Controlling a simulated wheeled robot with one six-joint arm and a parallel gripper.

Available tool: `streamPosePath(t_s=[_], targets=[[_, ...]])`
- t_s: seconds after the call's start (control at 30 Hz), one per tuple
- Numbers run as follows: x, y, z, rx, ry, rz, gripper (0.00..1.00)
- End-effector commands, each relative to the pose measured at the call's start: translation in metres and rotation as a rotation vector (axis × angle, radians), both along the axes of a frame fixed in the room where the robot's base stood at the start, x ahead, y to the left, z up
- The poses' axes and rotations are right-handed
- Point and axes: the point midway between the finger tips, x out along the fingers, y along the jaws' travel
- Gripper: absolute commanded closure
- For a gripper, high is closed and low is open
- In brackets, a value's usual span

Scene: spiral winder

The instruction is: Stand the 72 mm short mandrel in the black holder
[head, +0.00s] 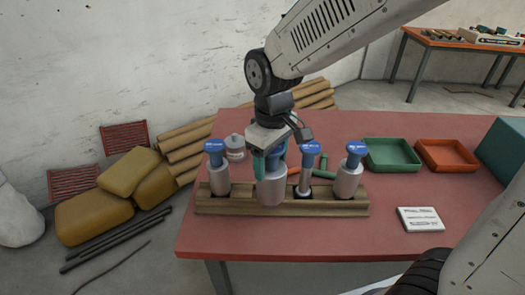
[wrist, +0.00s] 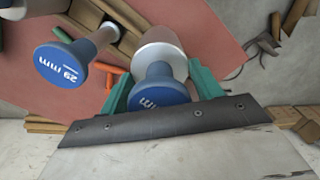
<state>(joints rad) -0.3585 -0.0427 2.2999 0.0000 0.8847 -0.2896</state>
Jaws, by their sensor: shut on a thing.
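My gripper (head: 272,162) is shut with its teal fingers around the blue knob (wrist: 160,92) of a wide silver mandrel (head: 270,187). The knob's label is partly hidden, so I cannot read its size. The mandrel hangs upright over the middle of a wooden rack (head: 230,207); I cannot tell whether its lower end touches the rack. Other blue-topped mandrels stand in the rack: one at left (head: 217,172), a slim one (head: 308,170) right of my gripper, and a wide one (head: 349,175) at right. The slim one reads 29 mm in the wrist view (wrist: 65,65). I cannot make out a separate black holder.
A lidded jar (head: 235,148) stands behind the rack. A green tray (head: 392,155), an orange tray (head: 447,155) and a teal box (head: 503,150) are at the right. A white card (head: 420,219) lies at front right. The red tabletop (head: 390,200) is clear around it.

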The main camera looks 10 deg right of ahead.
Motion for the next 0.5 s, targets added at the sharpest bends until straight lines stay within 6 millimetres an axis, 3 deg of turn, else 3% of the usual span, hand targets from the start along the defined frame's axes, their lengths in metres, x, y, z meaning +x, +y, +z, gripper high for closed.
streamPosePath(t_s=[0.2, 0.5], targets=[[-0.054, -0.009, 0.006, 0.002, -0.004, 0.002, 0.9], [-0.094, -0.016, 0.01, 0.0, -0.002, 0.001, 0.9]])
